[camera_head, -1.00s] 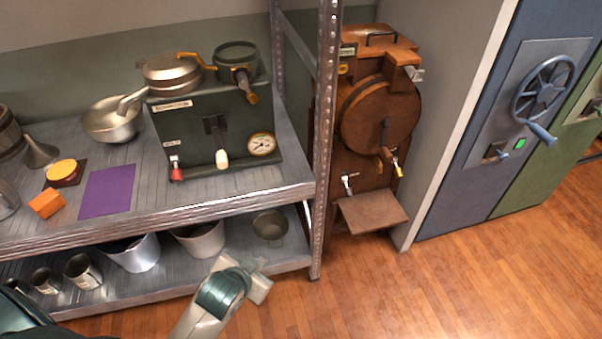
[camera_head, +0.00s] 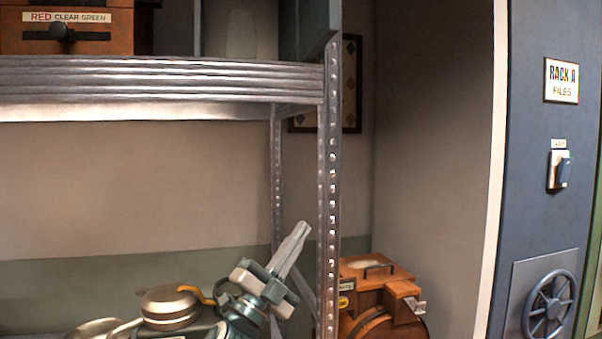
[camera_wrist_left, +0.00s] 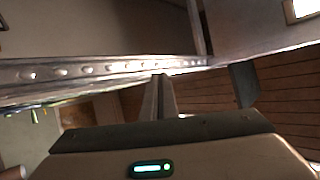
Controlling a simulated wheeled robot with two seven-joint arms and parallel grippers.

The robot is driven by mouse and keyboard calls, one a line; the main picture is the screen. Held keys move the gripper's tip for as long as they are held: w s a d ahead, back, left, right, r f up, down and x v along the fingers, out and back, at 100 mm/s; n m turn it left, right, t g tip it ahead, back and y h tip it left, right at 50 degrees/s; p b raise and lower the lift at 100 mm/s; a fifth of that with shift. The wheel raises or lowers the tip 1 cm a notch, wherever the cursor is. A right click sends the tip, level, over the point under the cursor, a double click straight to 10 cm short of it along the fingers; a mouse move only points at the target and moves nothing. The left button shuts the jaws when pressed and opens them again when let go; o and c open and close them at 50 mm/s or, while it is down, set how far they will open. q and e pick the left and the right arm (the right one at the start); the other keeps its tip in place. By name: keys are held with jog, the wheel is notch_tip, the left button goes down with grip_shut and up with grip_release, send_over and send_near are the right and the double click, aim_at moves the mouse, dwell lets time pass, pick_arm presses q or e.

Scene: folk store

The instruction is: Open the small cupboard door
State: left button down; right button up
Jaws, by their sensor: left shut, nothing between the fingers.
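At the top edge of the head view, on the upper shelf, is a pale recess (camera_head: 238,32) between dark uprights, cut off by the frame. A dark grey-green panel (camera_head: 308,32) stands at its right by the rack post; it may be the small cupboard's door, swung outward, but its hinge and handle are out of frame. My left gripper (camera_head: 302,229) is shut and empty, pointing up and right, well below the panel and left of the post. Its fingers also show in the left wrist view (camera_wrist_left: 160,92). My right gripper is not in view.
The perforated metal post (camera_head: 329,200) stands just right of my gripper. An orange-brown box (camera_head: 66,30) sits on the upper shelf (camera_head: 160,78). Space under that shelf is open.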

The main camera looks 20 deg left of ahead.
pick_arm(q)
jog(key=s+d+r+m+g+h, duration=0.2)
jog(key=s+r+m+g+h, duration=0.3)
jog(key=r+m+g, duration=0.6)
jog(key=s+d+r+m+g+h, duration=0.1)
jog(key=s+r+m+g+h, duration=0.5)
jog(key=r+m, duration=0.85)
jog(key=s+a+r+m+t+y, duration=0.1)
jog(key=s+a+r+m+y, duration=0.2)
jog(key=a+r, duration=0.7)
jog(key=s+r+y, duration=0.1)
jog(key=s+y, duration=0.1)
jog(key=s, duration=0.2)
jog(key=shift+a+t, duration=0.3)
jog(key=shift+a, duration=0.1)
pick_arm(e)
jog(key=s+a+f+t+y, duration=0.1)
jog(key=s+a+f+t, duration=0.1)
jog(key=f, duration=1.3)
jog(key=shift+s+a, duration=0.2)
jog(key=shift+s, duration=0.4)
pick_arm(q)
jog(key=shift+d+m, duration=0.1)
jog(key=shift+m, duration=0.25)
